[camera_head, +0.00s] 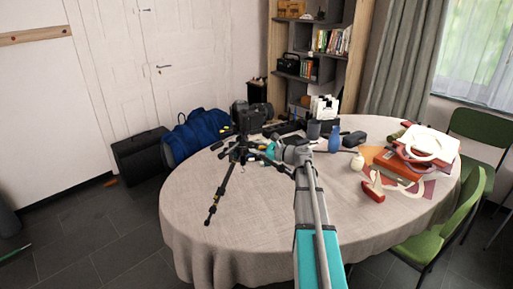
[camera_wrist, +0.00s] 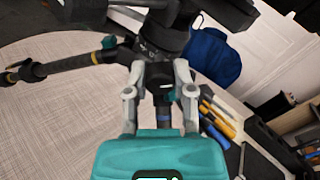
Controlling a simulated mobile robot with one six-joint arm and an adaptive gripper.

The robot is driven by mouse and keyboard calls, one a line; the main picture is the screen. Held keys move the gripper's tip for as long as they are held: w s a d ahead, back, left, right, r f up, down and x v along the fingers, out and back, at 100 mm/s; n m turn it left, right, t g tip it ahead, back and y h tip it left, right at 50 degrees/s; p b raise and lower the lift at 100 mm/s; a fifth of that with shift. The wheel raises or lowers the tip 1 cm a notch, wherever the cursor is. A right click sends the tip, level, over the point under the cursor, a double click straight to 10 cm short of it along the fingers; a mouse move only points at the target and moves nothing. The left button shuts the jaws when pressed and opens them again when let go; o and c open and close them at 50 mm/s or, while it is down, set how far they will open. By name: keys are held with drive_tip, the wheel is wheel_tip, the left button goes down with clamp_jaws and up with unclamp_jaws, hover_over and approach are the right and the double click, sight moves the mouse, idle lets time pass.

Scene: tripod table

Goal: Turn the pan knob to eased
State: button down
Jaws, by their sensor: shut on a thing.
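The black tripod (camera_head: 228,183) stands on the round table with a dark camera (camera_head: 248,115) on its head. In the wrist view the tripod head (camera_wrist: 165,35) fills the top middle, and a leg (camera_wrist: 80,62) with yellow bands runs to the left. My gripper (camera_head: 276,152) reaches the head from the right. In the wrist view its two grey fingers (camera_wrist: 160,72) close around a small dark part under the head, the pan knob (camera_wrist: 160,80). The knob is mostly hidden between the fingers, and I cannot read any marking or its turn angle.
The table (camera_head: 200,225) has a pale cloth. Pens or tools with yellow and blue handles (camera_wrist: 217,118) lie right of my gripper in the wrist view. A blue bottle (camera_head: 334,139) and stacked books (camera_head: 400,168) stand to the right.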

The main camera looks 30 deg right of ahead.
drive_tip(key=shift+w+n, duration=0.1)
drive_tip(key=shift+n, duration=1)
drive_tip(key=shift+c, duration=2.2)
unclamp_jaws()
drive_tip(key=shift+d, duration=0.1)
drive_tip(key=v, duration=1.2)
